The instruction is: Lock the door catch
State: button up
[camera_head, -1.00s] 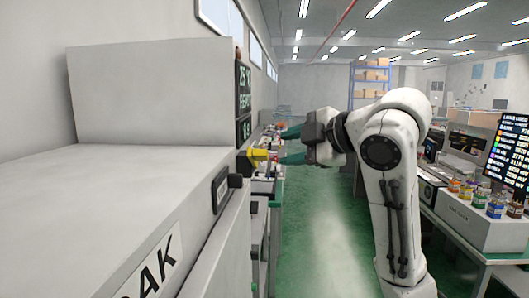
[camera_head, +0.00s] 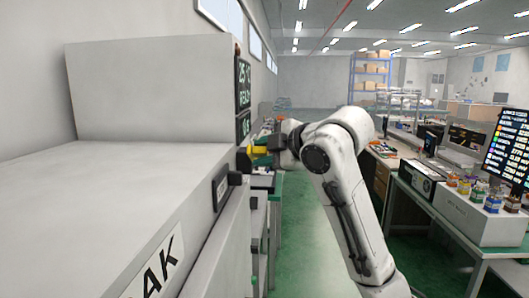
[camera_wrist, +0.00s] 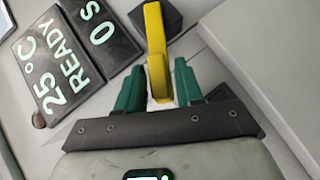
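The yellow lever of the door catch (camera_wrist: 156,45) shows in the wrist view, mounted on a dark block (camera_wrist: 170,18) beside the displays. In the head view the yellow lever (camera_head: 258,149) sticks out from the front of the grey machine. My gripper (camera_wrist: 160,82) has its two green fingers apart, one on each side of the lever's near end. A gap shows between the fingers and the lever, so the gripper looks open. In the head view my gripper (camera_head: 276,147) is at the lever, its fingers mostly hidden.
The grey machine (camera_head: 150,95) fills the left side. Its dark displays (camera_wrist: 72,62) read 25°C READY and 0 s. A dark handle (camera_head: 223,186) sits on the lower front. A bench with bottles (camera_head: 480,190) stands at right. The green floor between is clear.

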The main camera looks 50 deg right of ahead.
grip_shut()
jog(key=shift+f, duration=0.1)
dwell(0.3)
notch_tip(320, 180, down, 12)
jog(key=n+t+b, duration=0.9)
jog(key=n+b, duration=0.2)
jog(key=b, duration=1.9)
jog(key=shift+w+d+y+b, duration=0.35)
jog(key=shift+d+y+b, duration=0.05)
jog(key=shift+d, duration=0.05)
jog(key=shift+o, duration=1)
grip_release()
jog(key=shift+s, duration=0.1)
